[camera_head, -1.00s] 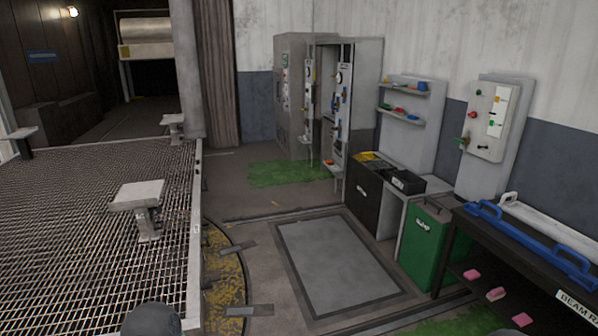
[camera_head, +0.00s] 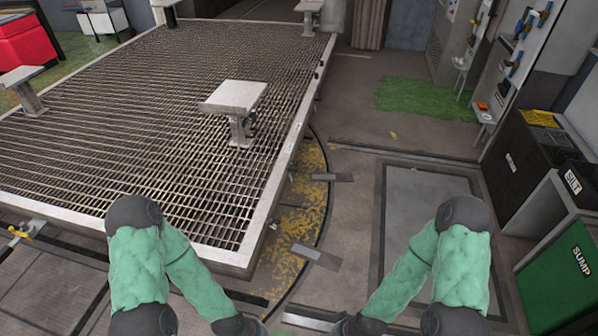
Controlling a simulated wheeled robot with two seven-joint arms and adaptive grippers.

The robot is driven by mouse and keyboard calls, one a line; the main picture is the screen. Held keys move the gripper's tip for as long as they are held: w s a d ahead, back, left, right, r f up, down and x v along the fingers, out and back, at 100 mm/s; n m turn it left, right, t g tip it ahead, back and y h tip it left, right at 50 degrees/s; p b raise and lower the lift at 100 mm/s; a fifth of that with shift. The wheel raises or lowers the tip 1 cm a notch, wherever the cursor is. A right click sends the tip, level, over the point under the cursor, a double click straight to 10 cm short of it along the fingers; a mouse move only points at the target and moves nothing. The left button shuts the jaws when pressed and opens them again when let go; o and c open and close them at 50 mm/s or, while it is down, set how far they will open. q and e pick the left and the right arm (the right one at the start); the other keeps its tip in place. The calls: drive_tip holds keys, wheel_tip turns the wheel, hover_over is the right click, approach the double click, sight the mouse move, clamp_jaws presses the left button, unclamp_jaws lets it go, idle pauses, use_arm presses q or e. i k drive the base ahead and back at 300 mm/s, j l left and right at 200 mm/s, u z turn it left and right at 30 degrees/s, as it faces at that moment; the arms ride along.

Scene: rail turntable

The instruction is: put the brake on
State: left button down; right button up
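The turntable (camera_head: 255,225) is a large raised platform with a metal grating deck and a pale rim, filling the left and middle. A small yellow handle-like fitting (camera_head: 22,232) shows low at the far left, beside the platform's near edge; I cannot tell whether it is the brake. No part clearly recognisable as a brake shows. My two green-sleeved arms reach in from the bottom, left and right, with their forearms angled inward. Both grippers are cut off by the bottom edge, so their fingers are hidden.
Pale pedestals (camera_head: 236,104) stand on the deck. A yellow-worn curved strip (camera_head: 305,200) with short metal plates runs along the platform's right side. A flat floor panel (camera_head: 425,225) lies right of it. A green SUMP bin (camera_head: 562,275) and dark SILT box (camera_head: 572,182) stand at right.

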sight(290, 163)
drive_tip(key=i+l, duration=0.15)
drive_tip(key=i, duration=0.3)
drive_tip(key=i+l+u, duration=0.1)
drive_tip(key=i, duration=0.35)
drive_tip(key=i+l, duration=0.25)
drive_tip(key=i, duration=0.25)
drive_tip(key=i+l, duration=0.2)
drive_tip(key=i, duration=0.25)
drive_tip(key=i+l+u, duration=0.1)
drive_tip(key=i, duration=0.35)
drive_tip(key=i+l, duration=0.35)
drive_tip(key=i+u, duration=0.05)
drive_tip(key=i, duration=0.05)
